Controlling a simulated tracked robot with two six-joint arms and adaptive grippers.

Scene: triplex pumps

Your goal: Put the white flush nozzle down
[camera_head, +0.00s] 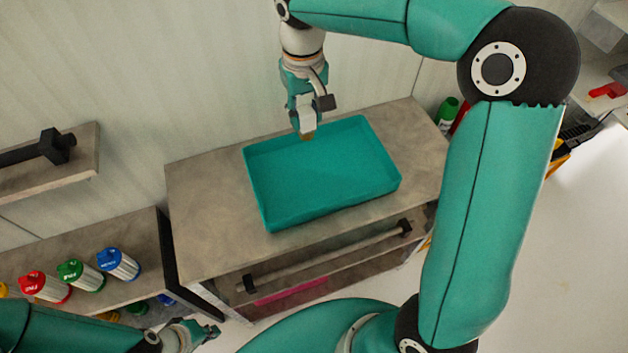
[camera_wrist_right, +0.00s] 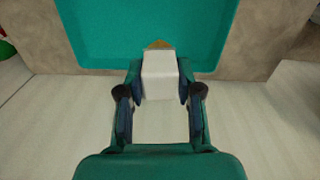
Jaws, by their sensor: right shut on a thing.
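The white flush nozzle (camera_wrist_right: 158,76) sits between the fingers of my right gripper (camera_wrist_right: 158,92) in the right wrist view, with a yellowish tip at its far end. My right gripper (camera_head: 307,128) is shut on it, and in the head view it hangs at the back rim of the teal tray (camera_head: 262,205).
The tray looks empty and stands on a grey-brown cabinet top (camera_head: 205,205). Red (camera_head: 45,287), green (camera_head: 80,275) and blue (camera_head: 118,263) capped canisters stand on the lower shelf at left. A green bottle (camera_head: 446,113) stands behind the cabinet's right end. My right arm crosses the right side.

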